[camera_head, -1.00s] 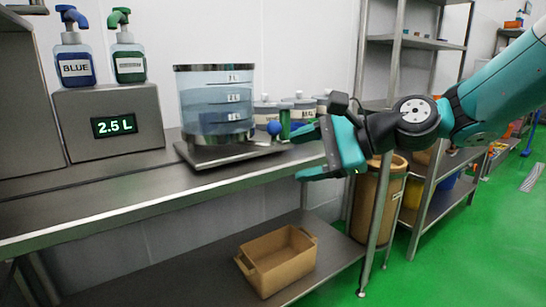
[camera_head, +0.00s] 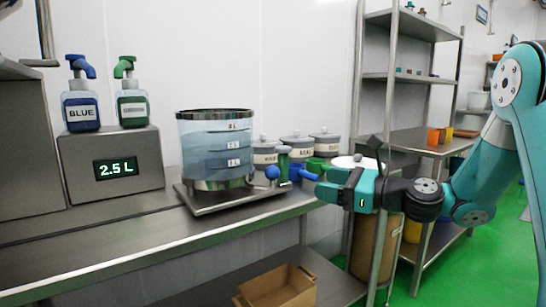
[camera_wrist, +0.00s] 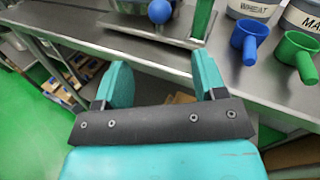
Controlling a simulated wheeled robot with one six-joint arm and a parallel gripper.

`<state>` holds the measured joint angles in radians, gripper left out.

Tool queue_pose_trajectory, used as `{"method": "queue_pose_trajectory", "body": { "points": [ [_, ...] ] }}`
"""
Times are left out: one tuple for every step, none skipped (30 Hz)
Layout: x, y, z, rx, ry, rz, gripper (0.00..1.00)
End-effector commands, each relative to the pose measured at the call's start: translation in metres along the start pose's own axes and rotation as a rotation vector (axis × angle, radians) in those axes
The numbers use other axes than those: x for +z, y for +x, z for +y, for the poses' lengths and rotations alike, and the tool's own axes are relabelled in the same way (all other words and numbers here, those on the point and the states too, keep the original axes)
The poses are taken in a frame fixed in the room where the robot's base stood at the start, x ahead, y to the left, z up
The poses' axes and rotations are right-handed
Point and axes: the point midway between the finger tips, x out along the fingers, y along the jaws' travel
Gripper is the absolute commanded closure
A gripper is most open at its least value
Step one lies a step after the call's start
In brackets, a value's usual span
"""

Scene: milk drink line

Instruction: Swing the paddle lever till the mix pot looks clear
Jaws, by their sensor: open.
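The mix pot (camera_head: 217,150) is a clear cylinder with litre marks, holding pale bluish see-through liquid. It stands on a metal base plate (camera_head: 240,199) on the bench. A blue ball knob (camera_head: 272,172) sits low at the pot's right; it also shows at the top of the wrist view (camera_wrist: 160,11). A green upright bar (camera_head: 284,165) stands beside the knob, also in the wrist view (camera_wrist: 202,18). I cannot tell which of these is the paddle lever. My gripper (camera_head: 322,185) is open and empty, right of the knob and apart from it; the wrist view shows its spread fingers (camera_wrist: 163,72).
A display unit (camera_head: 110,168) reads 2.5 L and carries a BLUE pump bottle (camera_head: 80,105) and a green one (camera_head: 131,105). Lidded grey tubs (camera_head: 297,148) stand behind. A blue scoop (camera_wrist: 248,38) and a green scoop (camera_wrist: 297,52) lie right of the knob.

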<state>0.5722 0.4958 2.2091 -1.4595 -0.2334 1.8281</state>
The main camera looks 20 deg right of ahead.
Motion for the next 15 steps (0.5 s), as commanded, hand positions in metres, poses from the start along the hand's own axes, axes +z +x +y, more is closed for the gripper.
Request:
{"method": "queue_pose_trajectory", "body": {
  "points": [
    [0.008, 0.006, -0.001, 0.004, 0.005, 0.0, 0.36],
    [0.008, 0.009, -0.002, 0.004, 0.005, -0.001, 0.36],
    [0.008, 0.013, -0.002, 0.004, 0.005, -0.001, 0.36],
    [0.008, 0.016, -0.002, 0.004, 0.005, -0.001, 0.36],
    [0.008, 0.019, -0.002, 0.004, 0.006, -0.001, 0.36],
    [0.007, 0.024, -0.001, 0.004, 0.005, 0.0, 0.36],
    [0.007, 0.026, -0.001, 0.004, 0.005, 0.0, 0.36],
    [0.007, 0.029, -0.001, 0.004, 0.005, 0.001, 0.36],
    [0.006, 0.039, 0.0, 0.007, 0.001, 0.0, 0.36],
    [0.005, 0.046, 0.001, 0.007, 0.001, -0.001, 0.36],
    [0.005, 0.053, 0.001, 0.008, 0.0, -0.001, 0.36],
    [0.005, 0.063, 0.001, 0.007, 0.0, 0.0, 0.36],
    [0.001, 0.07, 0.002, 0.008, -0.004, -0.001, 0.36],
    [0.0, 0.077, 0.002, 0.006, -0.004, -0.001, 0.36],
    [0.0, 0.086, 0.002, 0.007, -0.004, -0.002, 0.36]
  ]
}}
